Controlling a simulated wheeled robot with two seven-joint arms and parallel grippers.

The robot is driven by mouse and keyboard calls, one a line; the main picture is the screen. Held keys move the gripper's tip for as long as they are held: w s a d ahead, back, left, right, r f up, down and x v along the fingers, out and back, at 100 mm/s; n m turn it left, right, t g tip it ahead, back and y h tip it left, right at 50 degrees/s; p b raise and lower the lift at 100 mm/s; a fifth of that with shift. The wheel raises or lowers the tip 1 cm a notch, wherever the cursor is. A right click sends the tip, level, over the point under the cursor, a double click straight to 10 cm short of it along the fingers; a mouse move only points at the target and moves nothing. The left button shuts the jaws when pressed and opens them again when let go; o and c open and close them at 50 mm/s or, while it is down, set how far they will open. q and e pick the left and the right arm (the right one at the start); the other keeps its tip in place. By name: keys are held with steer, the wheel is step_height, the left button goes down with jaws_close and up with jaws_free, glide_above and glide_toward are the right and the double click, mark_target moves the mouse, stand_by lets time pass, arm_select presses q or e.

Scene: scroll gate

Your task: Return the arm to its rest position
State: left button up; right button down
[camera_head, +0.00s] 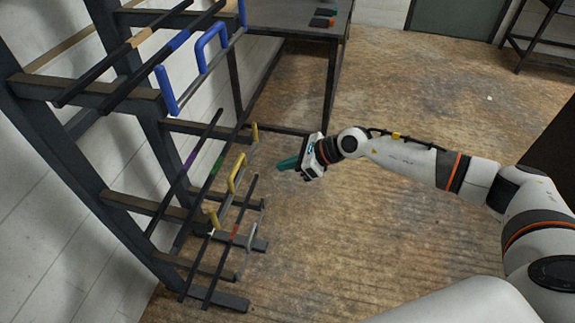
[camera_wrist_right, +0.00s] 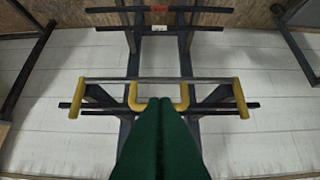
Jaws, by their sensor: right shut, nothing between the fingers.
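My right arm (camera_head: 410,158) reaches in from the right in the head view. Its gripper (camera_head: 281,165) has green fingers and points left at the dark rack. The fingers are shut and empty, apart from the rack, over open floor. In the right wrist view the shut green fingers (camera_wrist_right: 160,103) fill the lower middle, in line with a yellow U-shaped handle (camera_wrist_right: 184,97) on the rack. Whether they touch it cannot be told from that view. My left gripper is not in view.
The dark metal rack (camera_head: 152,138) stands at the left, with blue handles (camera_head: 211,44) above and yellow handles (camera_head: 237,173) lower down. A dark table (camera_head: 292,17) stands behind. The wooden floor (camera_head: 370,250) around my right arm is clear.

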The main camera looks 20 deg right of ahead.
stand_by(0.3)
step_height(320, 180, down, 18)
steer(key=d+m+t+h, duration=0.2)
steer(key=m+t, duration=0.3)
steer(key=m, duration=1.6)
steer(key=s+d+f+m+h, duration=0.35)
steer(key=s+f+m, duration=0.3)
steer(key=f, duration=0.35)
steer(key=s+d+f+m+g+h, duration=0.1)
steer(key=s+f+m+g, duration=0.2)
steer(key=s+f+m, duration=0.5)
steer(key=s+d+f+m+g+h, duration=0.1)
steer(key=s+f+m+g+h, duration=0.15)
steer(key=s+f, duration=0.7)
steer(key=s+a+f+m+g, duration=0.1)
steer(key=s+m+g, duration=0.1)
steer(key=s, duration=1)
steer(key=s+a+f+m+g, duration=0.1)
steer(key=s+m, duration=0.3)
steer(key=s, duration=0.8)
steer(key=shift+a+f+m+g, duration=0.4)
steer(key=shift+g, duration=0.35)
